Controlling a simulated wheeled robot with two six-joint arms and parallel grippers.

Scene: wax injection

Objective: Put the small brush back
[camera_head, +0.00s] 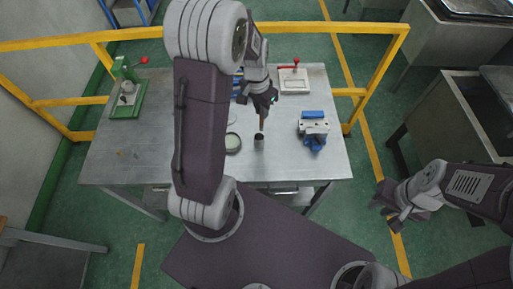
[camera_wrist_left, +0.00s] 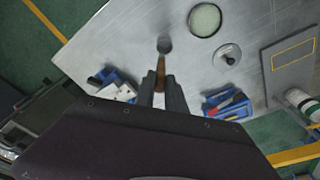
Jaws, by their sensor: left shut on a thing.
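My left gripper (camera_head: 262,103) is shut on the small brush (camera_head: 262,124), which hangs down from the fingers over the table. In the left wrist view the brush's brown length (camera_wrist_left: 161,69) shows between the fingertips (camera_wrist_left: 161,86). A small dark metal cup (camera_head: 259,143) stands on the table right under the brush; it also shows in the left wrist view (camera_wrist_left: 164,44). I cannot tell whether the brush's lower end is inside the cup or just above it. My right gripper (camera_head: 387,204) is empty, off the table's right side, and looks open.
A round dish (camera_head: 233,143) stands left of the cup. A green press (camera_head: 127,92) stands far left. A blue tool bin (camera_wrist_left: 227,104) shows in the wrist view.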

